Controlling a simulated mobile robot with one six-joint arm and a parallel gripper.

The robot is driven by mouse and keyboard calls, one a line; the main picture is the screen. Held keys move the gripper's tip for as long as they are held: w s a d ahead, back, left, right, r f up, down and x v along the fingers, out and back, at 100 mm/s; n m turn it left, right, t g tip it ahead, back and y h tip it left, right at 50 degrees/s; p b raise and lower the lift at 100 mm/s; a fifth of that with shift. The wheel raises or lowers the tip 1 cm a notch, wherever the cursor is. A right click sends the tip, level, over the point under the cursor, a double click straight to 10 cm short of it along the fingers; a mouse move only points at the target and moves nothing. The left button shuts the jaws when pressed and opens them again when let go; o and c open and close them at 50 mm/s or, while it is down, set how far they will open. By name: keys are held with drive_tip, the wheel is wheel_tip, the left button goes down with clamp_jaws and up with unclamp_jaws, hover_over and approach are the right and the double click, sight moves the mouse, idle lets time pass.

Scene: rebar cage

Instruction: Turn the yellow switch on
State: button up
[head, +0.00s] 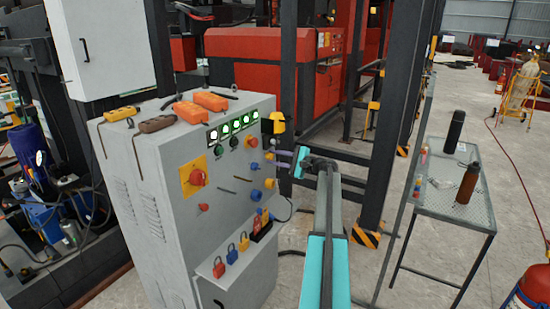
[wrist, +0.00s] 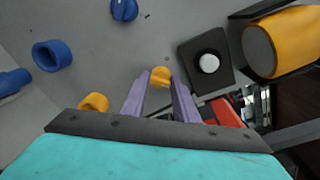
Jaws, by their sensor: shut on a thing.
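The yellow switch (wrist: 160,77) is a small rounded knob on the grey panel. It shows in the wrist view between the tips of my two purple fingers. My gripper (wrist: 160,90) is shut on it, with one finger on each side. In the head view my gripper (head: 281,154) reaches the right edge of the control cabinet (head: 165,235) from the right. I cannot make out the held switch there, and which way it is turned is not clear.
Another yellow knob (wrist: 93,102) and blue knobs (wrist: 52,55) are close by on the panel. A black box with a white button (wrist: 208,63) and a yellow beacon (wrist: 278,45) are right of my fingers. A metal table (head: 455,205) stands at the right.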

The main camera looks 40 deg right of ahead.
drive_tip(key=shift+r, duration=0.15)
drive_tip(key=o, duration=1)
drive_tip(key=f+b+v, duration=0.1)
drive_tip(key=b+v, duration=0.1)
drive_tip(key=v, duration=1.1)
drive_tip(key=shift+s+r+b, duration=0.3)
drive_tip(key=shift+s+r, duration=0.05)
drive_tip(key=shift+r, duration=0.05)
drive_tip(key=shift+d, duration=0.1)
